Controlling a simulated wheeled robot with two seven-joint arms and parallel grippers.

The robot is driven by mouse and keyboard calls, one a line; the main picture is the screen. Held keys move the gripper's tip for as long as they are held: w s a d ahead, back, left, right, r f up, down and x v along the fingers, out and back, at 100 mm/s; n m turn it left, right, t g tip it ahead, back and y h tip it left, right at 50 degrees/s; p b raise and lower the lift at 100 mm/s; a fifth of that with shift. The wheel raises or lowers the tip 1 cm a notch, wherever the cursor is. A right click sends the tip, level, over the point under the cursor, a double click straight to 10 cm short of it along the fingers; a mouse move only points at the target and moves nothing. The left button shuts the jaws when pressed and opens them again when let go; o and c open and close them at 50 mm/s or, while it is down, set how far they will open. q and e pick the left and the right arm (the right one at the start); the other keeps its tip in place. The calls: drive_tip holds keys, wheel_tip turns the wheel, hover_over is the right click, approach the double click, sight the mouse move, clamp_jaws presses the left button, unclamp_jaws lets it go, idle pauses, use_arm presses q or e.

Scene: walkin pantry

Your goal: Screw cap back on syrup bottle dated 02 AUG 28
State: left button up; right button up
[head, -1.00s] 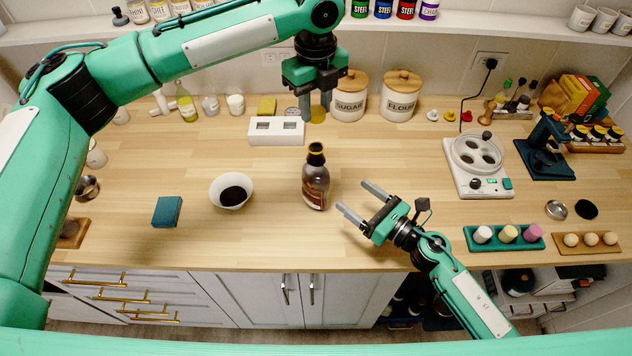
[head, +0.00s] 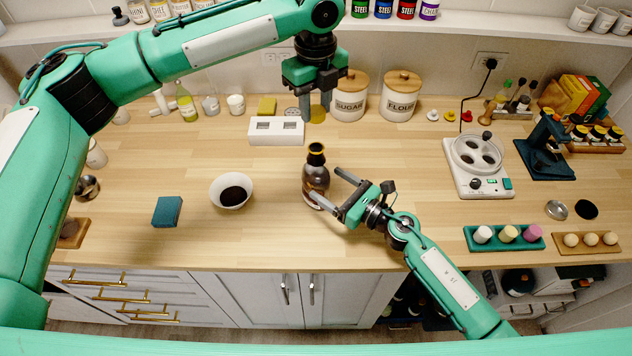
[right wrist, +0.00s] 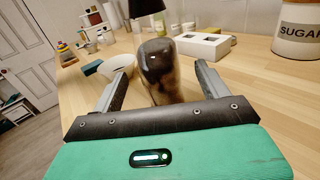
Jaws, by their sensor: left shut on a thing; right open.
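The dark brown syrup bottle (head: 315,178) stands upright at mid-counter with a yellow ring at its dark top. Its label date cannot be read. My right gripper (head: 325,187) is open, low at the bottle's right front. In the right wrist view the bottle (right wrist: 160,75) stands between the open fingers, with gaps showing on both sides. My left gripper (head: 316,110) hangs above the counter behind the bottle, shut on a small yellow cap (head: 318,115), partly hidden by the fingers.
A white box with two openings (head: 276,138) stands behind the bottle. A white bowl of dark contents (head: 225,200) is to its left. Sugar (head: 349,102) and flour (head: 399,104) canisters stand at the back.

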sight(316, 141)
drive_tip(key=shift+x, duration=2.45)
drive_tip(key=c, duration=1.5)
use_arm(q)
drive_tip(key=shift+f, duration=2.5)
use_arm(e)
drive_tip(key=shift+o, duration=0.2)
use_arm(q)
drive_tip(key=shift+f, duration=0.9)
drive_tip(key=shift+f, duration=0.5)
